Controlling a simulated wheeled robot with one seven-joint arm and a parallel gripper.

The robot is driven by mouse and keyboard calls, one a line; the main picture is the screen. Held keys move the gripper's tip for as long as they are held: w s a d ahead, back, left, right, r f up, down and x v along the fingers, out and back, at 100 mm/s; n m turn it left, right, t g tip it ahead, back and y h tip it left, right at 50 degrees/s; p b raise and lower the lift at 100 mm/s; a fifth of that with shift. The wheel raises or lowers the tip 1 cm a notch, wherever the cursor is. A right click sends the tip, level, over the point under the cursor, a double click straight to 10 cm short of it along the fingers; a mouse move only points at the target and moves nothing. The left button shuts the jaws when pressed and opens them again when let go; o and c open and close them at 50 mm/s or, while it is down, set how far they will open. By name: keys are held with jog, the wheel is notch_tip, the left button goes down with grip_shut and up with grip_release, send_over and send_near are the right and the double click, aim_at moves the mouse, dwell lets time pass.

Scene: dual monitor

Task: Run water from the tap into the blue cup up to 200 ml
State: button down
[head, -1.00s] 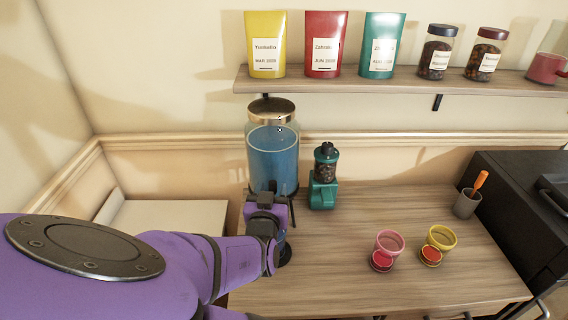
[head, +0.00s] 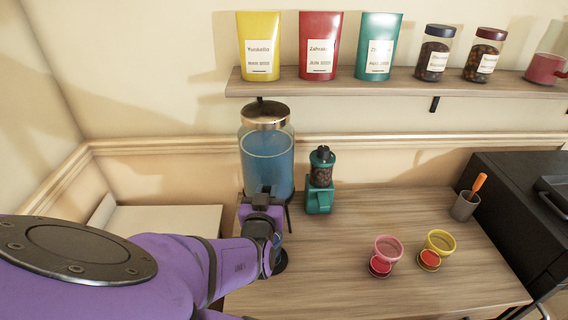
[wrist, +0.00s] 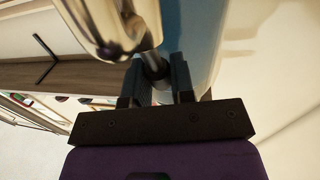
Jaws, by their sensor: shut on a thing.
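The glass water dispenser (head: 267,160) with blue-looking water and a metal lid stands at the back left of the wooden counter. My gripper (head: 262,196) is at its lower front, where the tap is. In the wrist view my gripper (wrist: 158,82) is shut on a small dark part, which looks like the tap's handle (wrist: 154,66). A shiny metal part (wrist: 125,25) is just beyond the fingers. My wrist hides most of the space under the tap. A blue sliver (head: 284,242) above a dark round base there may be the blue cup; its fill cannot be seen.
A teal grinder (head: 320,185) stands close right of the dispenser. A pink cup (head: 388,247) and a yellow cup (head: 440,240) stand farther right, near a grey pot (head: 464,206). A shelf (head: 400,92) with bags and jars hangs above. The counter's middle is clear.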

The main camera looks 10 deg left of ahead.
jog(key=shift+w+f+g, duration=0.15)
jog(key=shift+w+g, duration=0.25)
jog(key=shift+g, duration=0.6)
jog(key=c, duration=1)
grip_release()
jog(key=shift+s, duration=0.1)
